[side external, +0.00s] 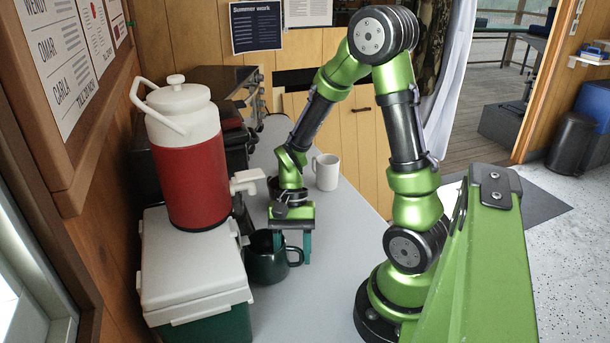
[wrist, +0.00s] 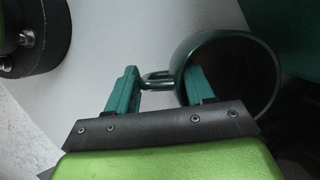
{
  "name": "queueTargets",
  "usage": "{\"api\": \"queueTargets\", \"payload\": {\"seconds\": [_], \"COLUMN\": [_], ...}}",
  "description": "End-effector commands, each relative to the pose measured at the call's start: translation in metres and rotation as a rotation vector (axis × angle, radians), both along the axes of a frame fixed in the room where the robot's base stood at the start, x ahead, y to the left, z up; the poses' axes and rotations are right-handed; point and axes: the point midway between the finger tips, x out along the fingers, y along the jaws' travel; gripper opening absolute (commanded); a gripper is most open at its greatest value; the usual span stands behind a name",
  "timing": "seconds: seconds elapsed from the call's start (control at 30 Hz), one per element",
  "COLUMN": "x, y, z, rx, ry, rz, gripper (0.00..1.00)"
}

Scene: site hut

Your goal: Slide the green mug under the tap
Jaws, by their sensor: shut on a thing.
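The dark green mug (side external: 262,265) stands upright on the grey counter, close beside the green and white cool box, its handle toward my gripper. The white tap (side external: 247,182) sticks out from the red drinks cooler (side external: 190,175), higher than the mug. I cannot tell whether the mug is directly below its outlet. My gripper (side external: 292,250) is low at the mug's handle side. In the wrist view, my gripper (wrist: 160,90) has its teal fingers on either side of the handle, shut on the mug (wrist: 235,75); the right finger overlaps the mug's rim. The exact contact is partly hidden.
The cool box (side external: 195,270) carries the drinks cooler and bounds the counter on the left. A white mug (side external: 326,172) stands behind my gripper, to the right. The grey counter (side external: 320,300) is clear at the front right. Dark appliances stand behind the cooler.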

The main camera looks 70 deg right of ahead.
Motion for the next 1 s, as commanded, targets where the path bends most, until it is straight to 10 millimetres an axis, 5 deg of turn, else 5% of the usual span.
{"api": "queueTargets", "payload": {"seconds": [0.33, 0.37, 0.53, 1.0], "x": [0.000, 0.000, 0.000, 0.003], "y": [0.000, 0.000, 0.000, -0.006], "z": [-0.006, -0.006, -0.006, 0.008], "rx": [0.000, 0.000, 0.000, -0.001], "ry": [-0.001, -0.001, -0.001, -0.004], "rz": [0.000, 0.000, 0.000, 0.000], "gripper": [0.11, 0.54, 0.80, 0.82]}}
